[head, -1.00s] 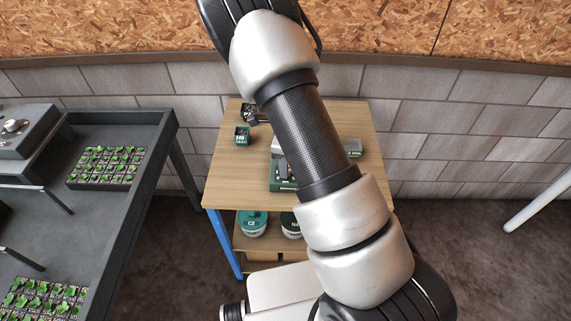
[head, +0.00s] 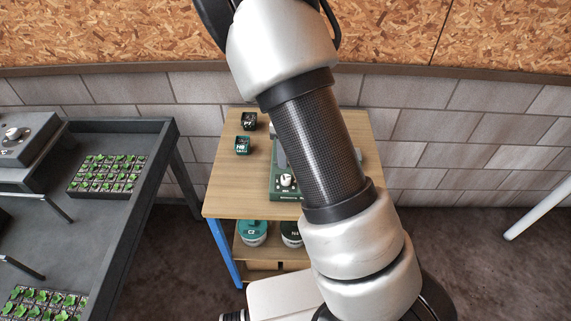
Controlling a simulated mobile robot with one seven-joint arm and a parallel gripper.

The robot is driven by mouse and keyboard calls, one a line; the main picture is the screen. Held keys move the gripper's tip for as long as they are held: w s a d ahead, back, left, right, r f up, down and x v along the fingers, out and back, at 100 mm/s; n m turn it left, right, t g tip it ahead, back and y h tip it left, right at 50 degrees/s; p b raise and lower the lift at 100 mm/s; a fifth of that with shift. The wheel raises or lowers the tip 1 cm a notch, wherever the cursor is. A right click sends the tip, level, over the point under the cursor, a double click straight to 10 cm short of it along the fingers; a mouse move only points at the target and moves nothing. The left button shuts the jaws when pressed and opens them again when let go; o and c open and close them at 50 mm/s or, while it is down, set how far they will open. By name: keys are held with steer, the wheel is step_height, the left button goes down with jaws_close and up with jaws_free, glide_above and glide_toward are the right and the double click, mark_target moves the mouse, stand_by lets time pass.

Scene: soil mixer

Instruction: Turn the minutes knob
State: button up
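A green machine (head: 284,190), which looks like the soil mixer, stands on the wooden table, partly hidden behind my arm. A pale round knob (head: 287,181) shows on its front. Its markings are too small to read, so I cannot tell whether it is the minutes knob. The machine's right side and most of its upper part are covered by my arm. My gripper is not visible; the arm runs out of the top of the picture.
Round tubs (head: 252,232) sit on the shelf below. A grey bench (head: 95,215) with seedling trays (head: 107,173) stands at left.

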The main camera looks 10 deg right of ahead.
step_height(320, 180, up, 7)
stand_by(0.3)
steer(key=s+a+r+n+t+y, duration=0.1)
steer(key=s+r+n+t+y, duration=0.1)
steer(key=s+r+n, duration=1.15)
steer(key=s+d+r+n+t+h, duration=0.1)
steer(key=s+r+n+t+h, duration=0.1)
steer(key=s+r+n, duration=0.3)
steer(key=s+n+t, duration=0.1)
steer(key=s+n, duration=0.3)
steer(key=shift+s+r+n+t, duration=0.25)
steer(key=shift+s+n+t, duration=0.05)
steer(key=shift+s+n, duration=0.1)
